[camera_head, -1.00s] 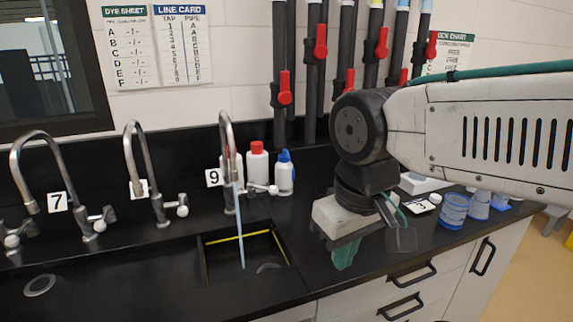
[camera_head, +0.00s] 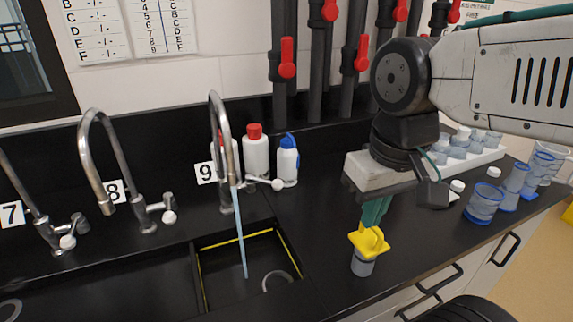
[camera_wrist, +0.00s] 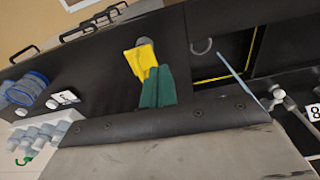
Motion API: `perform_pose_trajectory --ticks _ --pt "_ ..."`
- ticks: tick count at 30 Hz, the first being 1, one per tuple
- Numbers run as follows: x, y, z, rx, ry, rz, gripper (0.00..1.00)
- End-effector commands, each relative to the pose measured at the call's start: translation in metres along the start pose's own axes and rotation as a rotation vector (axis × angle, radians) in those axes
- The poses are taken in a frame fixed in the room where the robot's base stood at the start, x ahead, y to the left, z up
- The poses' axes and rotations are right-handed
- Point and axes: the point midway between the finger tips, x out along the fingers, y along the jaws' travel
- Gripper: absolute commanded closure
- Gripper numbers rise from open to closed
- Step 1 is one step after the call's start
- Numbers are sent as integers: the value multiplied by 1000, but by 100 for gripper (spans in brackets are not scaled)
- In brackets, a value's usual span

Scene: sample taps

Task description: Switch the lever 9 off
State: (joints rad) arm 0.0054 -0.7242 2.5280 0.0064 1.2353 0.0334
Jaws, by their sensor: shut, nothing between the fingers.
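Tap 9 (camera_head: 222,130) stands behind the small sink, beside its "9" label (camera_head: 205,172). Its lever (camera_head: 265,184) sticks out to the right with a white ball end. A pale blue stream (camera_head: 241,235) runs from the spout into the sink; the stream also shows in the wrist view (camera_wrist: 236,72). My gripper (camera_head: 371,225) has green fingers pointing down, shut and empty, well right of the lever. In the wrist view my gripper (camera_wrist: 157,70) is close to a yellow-topped container; whether they touch I cannot tell.
The yellow-topped container (camera_head: 362,264) stands on the counter right of the sink (camera_head: 205,283). Bottles with red (camera_head: 255,152) and blue (camera_head: 288,160) caps stand behind the lever. Tap 8 (camera_head: 105,160) is to the left. Blue-rimmed beakers (camera_head: 483,203) stand at right.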

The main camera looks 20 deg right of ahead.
Motion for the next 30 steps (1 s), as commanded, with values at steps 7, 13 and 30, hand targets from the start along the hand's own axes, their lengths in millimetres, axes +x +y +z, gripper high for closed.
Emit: perform_pose_trajectory --ticks 7,13,30 --pt "-26 -8 -84 260 -97 -44 100" --pt "-26 -12 -174 532 -199 -74 100" --pt "20 -10 -306 939 -369 -84 100"
